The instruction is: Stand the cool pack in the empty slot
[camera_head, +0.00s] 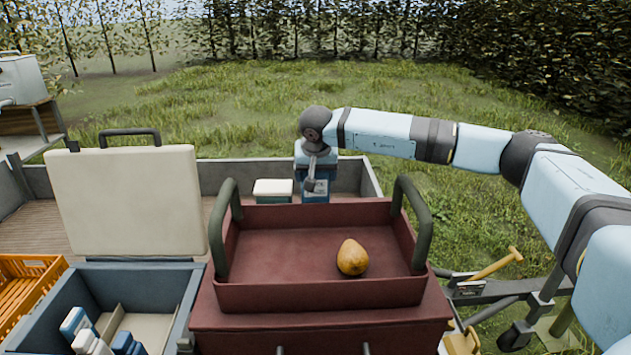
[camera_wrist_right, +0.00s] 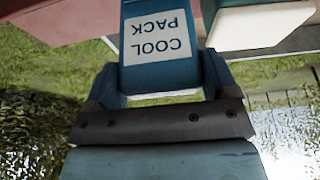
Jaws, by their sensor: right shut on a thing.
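My right gripper (camera_head: 316,184) is shut on the cool pack (camera_wrist_right: 160,68), a blue block with a white label reading COOL PACK. In the wrist view the fingers (camera_wrist_right: 160,85) clasp it from both sides. In the head view the pack is held beyond the red tray, largely hidden by my wrist. The open blue cool box (camera_head: 190,305) is at the lower left with its cream lid (camera_head: 125,200) raised. Several blue-and-white packs stand at its near end, beside a pale divider (camera_head: 113,320). The near part of the box is cut off. My left gripper is not in view.
A dark red tray (camera_head: 320,293) with upright handles holds a yellow pear (camera_head: 352,257), between the held pack and the front. A white-lidded box (camera_head: 273,188) stands left of my right gripper. An orange crate (camera_head: 30,275) is at the far left. Grass lies behind.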

